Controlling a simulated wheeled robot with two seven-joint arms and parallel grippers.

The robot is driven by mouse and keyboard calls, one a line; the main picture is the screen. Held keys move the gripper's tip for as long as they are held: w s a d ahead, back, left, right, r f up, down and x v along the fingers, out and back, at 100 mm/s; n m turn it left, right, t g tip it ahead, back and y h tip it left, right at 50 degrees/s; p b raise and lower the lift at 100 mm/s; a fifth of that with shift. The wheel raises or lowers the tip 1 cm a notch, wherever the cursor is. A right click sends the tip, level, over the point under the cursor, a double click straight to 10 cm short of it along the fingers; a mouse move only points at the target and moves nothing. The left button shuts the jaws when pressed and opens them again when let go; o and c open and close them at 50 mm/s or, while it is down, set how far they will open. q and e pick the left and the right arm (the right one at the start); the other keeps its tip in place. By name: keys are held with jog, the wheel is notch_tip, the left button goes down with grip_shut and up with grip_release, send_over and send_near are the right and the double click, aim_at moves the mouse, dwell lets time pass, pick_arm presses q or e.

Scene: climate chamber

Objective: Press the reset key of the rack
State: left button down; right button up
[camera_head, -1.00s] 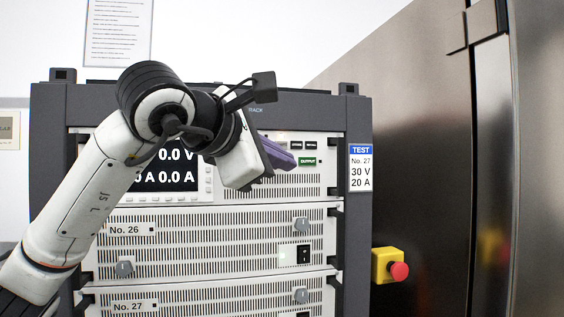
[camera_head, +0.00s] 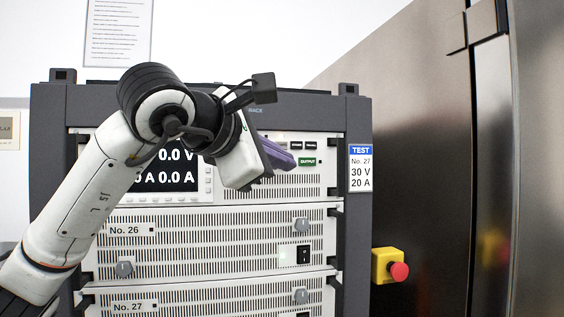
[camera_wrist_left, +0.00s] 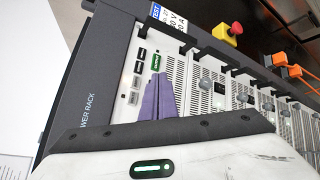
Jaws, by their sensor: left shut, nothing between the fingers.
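The power rack (camera_head: 357,240) stands upright in front of me. Its top unit has a display (camera_head: 165,170) reading 0.0 V and 0.0 A, a green OUTPUT key (camera_head: 307,161) and small dark keys (camera_head: 304,146). In the left wrist view, dark keys (camera_wrist_left: 140,60) and pale keys (camera_wrist_left: 135,90) form a row beside the green key (camera_wrist_left: 155,61). Their lettering is too small to read, so I cannot tell which is reset. My left gripper (camera_head: 290,161), with purple fingers, is shut and empty before this panel; its tips (camera_wrist_left: 162,76) appear near the green key. I cannot tell whether they touch anything. My right gripper is out of view.
Units No. 26 (camera_head: 215,225) and No. 27 (camera_head: 215,300) sit below, with knobs and a rocker switch (camera_head: 303,255). A TEST label (camera_head: 360,167) reads No. 27, 30 V, 20 A. A red emergency button (camera_head: 398,271) on a yellow box is right of the rack, by a metal wall (camera_head: 420,130).

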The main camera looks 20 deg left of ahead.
pick_arm(q)
jog(key=shift+w+a, duration=0.2)
jog(key=shift+w, duration=0.1)
jog(key=shift+w+a, duration=0.2)
jog(key=shift+w, duration=0.05)
dwell(0.9)
jog(key=shift+s+d, duration=0.45)
jog(key=shift+s, duration=0.15)
jog(key=s+d, duration=0.1)
jog(key=s+d+b, duration=0.1)
jog(key=s, duration=0.2)
jog(key=shift+s+d+b, duration=0.1)
jog(key=shift+d+b, duration=0.2)
jog(key=shift+d, duration=0.1)
jog(key=shift+f, duration=0.1)
dwell(0.6)
